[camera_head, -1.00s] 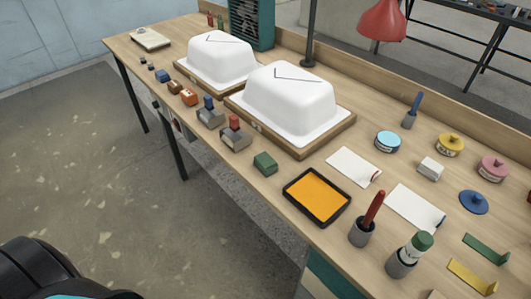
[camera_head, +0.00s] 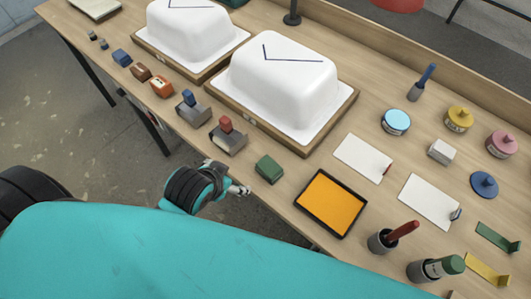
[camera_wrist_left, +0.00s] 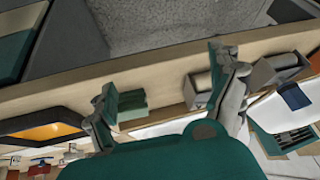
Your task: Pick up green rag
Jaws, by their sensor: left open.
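The green rag (camera_head: 269,168) is a small folded block near the front edge of the workbench (camera_head: 340,120), left of the orange tray. My left gripper (camera_head: 240,189) is just to the left of the rag at the bench's front edge, apart from it in the head view. In the left wrist view my left gripper (camera_wrist_left: 165,85) has its fingers spread wide and holds nothing. There the green rag (camera_wrist_left: 132,104) shows beside the left-hand finger, within the span between the fingers; I cannot tell if they touch. My right gripper is not in view.
An orange tray with a black rim (camera_head: 307,218) lies right of the rag. A grey block with a red top (camera_head: 228,140) stands to its left. A white tub shell (camera_head: 280,85) on a wooden board is behind. Cups with tools (camera_head: 383,241) stand at the front right.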

